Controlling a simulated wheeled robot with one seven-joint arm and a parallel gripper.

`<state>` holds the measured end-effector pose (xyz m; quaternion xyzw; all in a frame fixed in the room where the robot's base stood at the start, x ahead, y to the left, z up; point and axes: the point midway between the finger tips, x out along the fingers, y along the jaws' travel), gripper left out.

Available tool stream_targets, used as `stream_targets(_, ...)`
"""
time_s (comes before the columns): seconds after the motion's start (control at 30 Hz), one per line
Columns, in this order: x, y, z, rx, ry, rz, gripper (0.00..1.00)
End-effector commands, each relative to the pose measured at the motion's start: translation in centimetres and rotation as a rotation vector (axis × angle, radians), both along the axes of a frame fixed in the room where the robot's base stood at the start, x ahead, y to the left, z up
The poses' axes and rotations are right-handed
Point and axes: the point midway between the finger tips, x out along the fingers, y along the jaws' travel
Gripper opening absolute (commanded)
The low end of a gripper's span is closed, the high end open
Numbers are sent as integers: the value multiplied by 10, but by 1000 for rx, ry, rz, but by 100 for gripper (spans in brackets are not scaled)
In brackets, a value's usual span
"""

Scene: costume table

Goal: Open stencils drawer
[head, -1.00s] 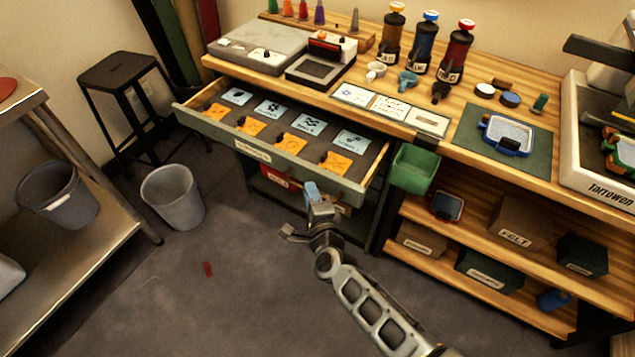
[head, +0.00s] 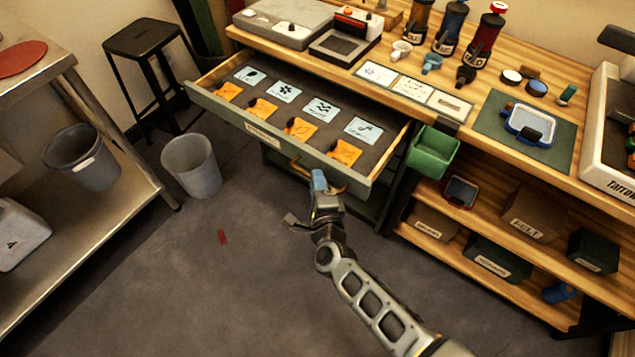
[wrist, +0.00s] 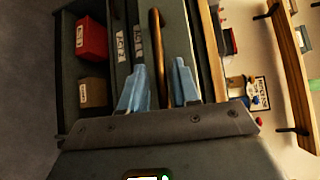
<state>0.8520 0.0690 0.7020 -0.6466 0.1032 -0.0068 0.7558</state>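The stencils drawer (head: 262,132) is a grey-green drawer under the workbench top. It stands well out from the bench, with pale blue stencil cards (head: 322,108) and orange ones (head: 300,128) showing inside. Its label is small and blurred in the head view. My gripper (head: 320,182) is at the right half of the drawer front. The exact contact is hard to see. The handle is partly hidden by the gripper in the head view.
A grey bin (head: 191,168) stands on the floor left of the drawer, with a black stool (head: 143,38) behind. A green bin (head: 433,152) hangs from the bench right of the drawer. Open shelves (head: 450,245) lie below it. The floor before the drawer is mostly clear.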

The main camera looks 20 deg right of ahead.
Motion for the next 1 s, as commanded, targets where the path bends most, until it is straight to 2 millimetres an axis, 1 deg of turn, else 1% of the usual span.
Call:
stream_targets(0.07, 0, 0, 0, 0, -1, 0, 38)
stream_targets(0.27, 0, 0, 1, 0, -2, 0, 38)
stream_targets(0.37, -4, 1, 1, -1, 0, 0, 38)
stream_targets(0.47, -16, 3, 4, -1, -1, 2, 38)
stream_targets(0.6, -39, 6, 7, -1, 0, 1, 38)
stream_targets(0.8, -66, 10, 10, 0, -1, 0, 38)
stream_targets(0.9, -73, 10, 11, 1, -1, -1, 38)
stream_targets(1.0, -76, 11, 12, 1, -1, 0, 38)
